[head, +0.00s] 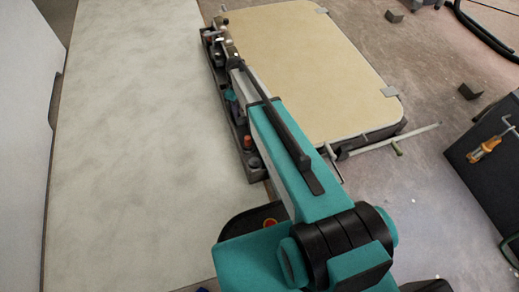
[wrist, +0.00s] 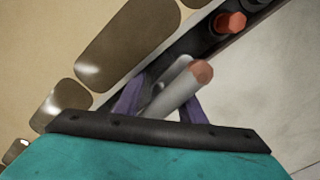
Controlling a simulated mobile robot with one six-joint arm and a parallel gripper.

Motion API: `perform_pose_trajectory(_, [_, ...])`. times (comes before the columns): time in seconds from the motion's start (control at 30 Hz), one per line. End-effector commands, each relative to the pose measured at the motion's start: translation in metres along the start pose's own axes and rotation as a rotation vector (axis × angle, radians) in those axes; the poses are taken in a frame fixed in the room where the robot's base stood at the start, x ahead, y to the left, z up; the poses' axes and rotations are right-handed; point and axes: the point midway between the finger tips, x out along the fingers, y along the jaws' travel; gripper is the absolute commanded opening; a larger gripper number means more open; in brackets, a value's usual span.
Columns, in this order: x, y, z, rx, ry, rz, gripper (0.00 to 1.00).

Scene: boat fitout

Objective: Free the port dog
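The cream hatch panel (head: 310,70) lies flat in a dark frame, with grey corner clips (head: 389,91) on it. In the wrist view, a grey cylindrical handle with a copper-red end (wrist: 178,95) lies between the two purple fingers of my gripper (wrist: 160,95). It looks like a dog lever, but I cannot tell whether it is the port one. The fingers stand apart, with a gap beside the handle; a firm grip is not visible. In the head view my arm reaches to the panel's left edge, and the gripper there is small and partly hidden.
A dark rail (head: 245,160) with red and teal fittings runs along the panel's left edge; a red knob (wrist: 230,22) shows close by. A long rod (head: 400,140) sticks out at the near right. A dark case with an orange-handled screwdriver (head: 488,146) stands at right. The pale strip (head: 120,130) at left is clear.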

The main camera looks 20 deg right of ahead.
Motion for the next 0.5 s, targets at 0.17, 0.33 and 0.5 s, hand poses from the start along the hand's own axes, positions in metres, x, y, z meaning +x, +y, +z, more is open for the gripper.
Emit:
perform_pose_trajectory(0.17, [0.0034,0.0005,0.0012,-0.076,-0.002,0.001,0.36])
perform_pose_trajectory(0.33, [0.0034,0.0003,0.001,-0.145,-0.001,0.001,0.36])
perform_pose_trajectory(0.5, [0.0035,0.0,0.0012,-0.212,-0.002,0.0,0.36])
